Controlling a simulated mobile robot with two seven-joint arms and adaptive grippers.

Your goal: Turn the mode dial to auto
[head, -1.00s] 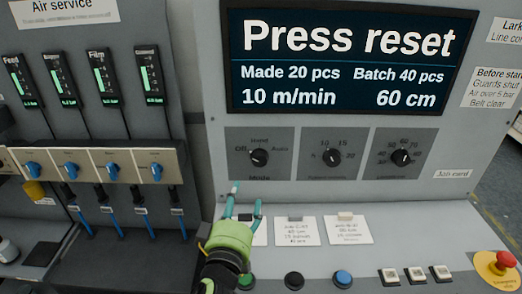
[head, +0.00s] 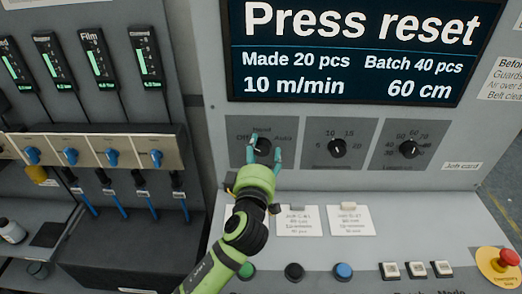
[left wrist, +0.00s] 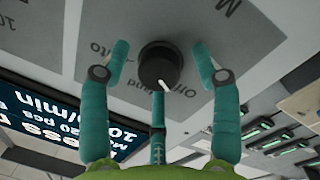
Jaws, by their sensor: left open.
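The mode dial (head: 263,146) is a black knob on a dark grey plate at the left of the panel. Hand is printed above it, Off at its left and Auto at its right. In the left wrist view the dial (left wrist: 158,62) appears upside down, and its white mark lies between the words Off and Hand. My left gripper (head: 265,150) is open in front of the dial. Its teal fingers stand on either side of the knob with gaps, and a third finger shows below it in the left wrist view. My right gripper is out of view.
Two more dials (head: 337,148) (head: 409,149) sit to the right on the same panel. A display (head: 350,55) reading Press reset is above. Cards, push buttons and a red emergency stop (head: 508,258) are on the sloped desk below.

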